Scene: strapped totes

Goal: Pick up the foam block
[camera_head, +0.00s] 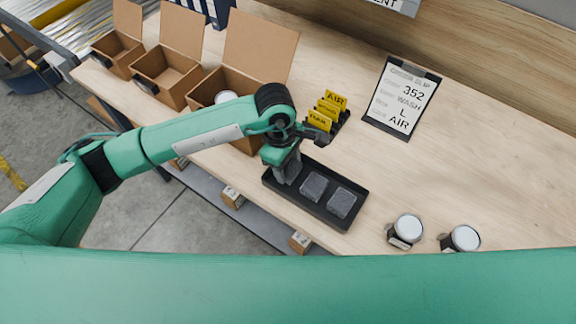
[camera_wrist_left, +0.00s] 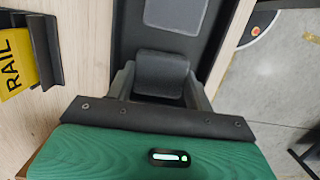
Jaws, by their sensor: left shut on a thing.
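My left gripper (camera_head: 286,171) is over the left end of a black tray (camera_head: 347,221). It is shut on a dark grey foam block, which shows between its two fingers in the left wrist view (camera_wrist_left: 162,74). The held block is within or just above the tray; I cannot tell whether it touches the tray floor. Two more grey foam blocks lie in the tray, one in the middle (camera_head: 313,186) and one at the right (camera_head: 341,202). The gripper and wrist hide much of the held block in the head view. My right gripper is not in view.
Yellow label cards (camera_head: 328,110) in a black holder stand just behind the tray. Two white-lidded jars (camera_head: 407,229) (camera_head: 465,238) stand at the front right. Open cardboard boxes (camera_head: 168,75) line the left.

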